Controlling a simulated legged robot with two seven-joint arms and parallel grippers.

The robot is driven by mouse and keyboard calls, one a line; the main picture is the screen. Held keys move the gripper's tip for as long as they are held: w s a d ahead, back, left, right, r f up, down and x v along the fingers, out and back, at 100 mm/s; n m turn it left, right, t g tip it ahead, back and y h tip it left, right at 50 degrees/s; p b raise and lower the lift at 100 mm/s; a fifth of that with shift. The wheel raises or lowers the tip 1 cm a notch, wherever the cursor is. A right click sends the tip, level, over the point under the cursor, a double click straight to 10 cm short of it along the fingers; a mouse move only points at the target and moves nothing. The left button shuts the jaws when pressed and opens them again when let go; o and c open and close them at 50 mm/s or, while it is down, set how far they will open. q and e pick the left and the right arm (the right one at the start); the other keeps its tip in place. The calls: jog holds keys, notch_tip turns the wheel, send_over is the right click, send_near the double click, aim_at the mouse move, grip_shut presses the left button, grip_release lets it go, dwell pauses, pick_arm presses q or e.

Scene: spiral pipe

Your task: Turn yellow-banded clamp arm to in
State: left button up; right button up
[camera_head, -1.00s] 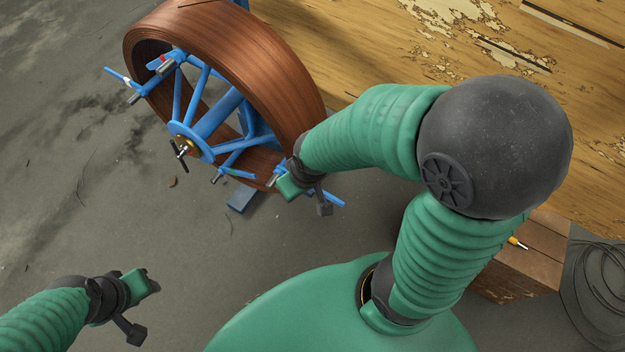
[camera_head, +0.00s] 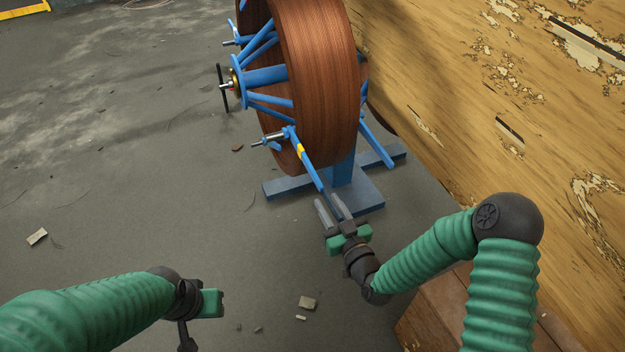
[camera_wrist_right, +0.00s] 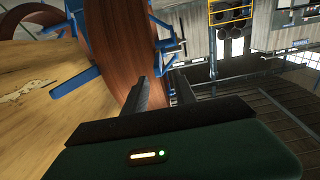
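The yellow-banded clamp arm (camera_head: 312,172) is a blue bar on the near lower side of the reel. It slants down across the coil's edge from a metal screw fitting, with a yellow band near its top. My right gripper (camera_head: 331,206) is just below its lower end, with two grey fingers apart and pointing up at it. I see no contact, though the gap is small. In the right wrist view the fingers (camera_wrist_right: 161,92) are parted, with the brown coil (camera_wrist_right: 122,55) beyond them. My left gripper (camera_head: 212,303) is low at left, away from the reel; its fingers are unclear.
The brown pipe coil (camera_head: 317,75) sits on a blue spoked reel with a hub handle (camera_head: 223,87) and a floor stand (camera_head: 362,198). A worn wooden panel (camera_head: 480,90) closes in the right side. Grey floor is clear at left, with small debris (camera_head: 307,302).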

aim_at(312, 173)
jog(key=b+x, duration=0.1)
jog(key=x, duration=0.3)
jog(key=b+x, duration=0.1)
jog(key=x, duration=0.3)
jog(key=b+x, duration=0.1)
jog(key=x, duration=0.2)
jog(key=shift+w+d+f, duration=0.25)
jog(key=shift+w+f, duration=0.1)
jog(key=shift+w, duration=0.15)
jog(key=shift+w+a+b, duration=0.15)
jog(key=shift+w+b, duration=0.15)
jog(key=shift+w+a+r, duration=0.1)
jog(key=shift+a+r, duration=0.1)
jog(key=shift+d, duration=0.1)
grip_shut()
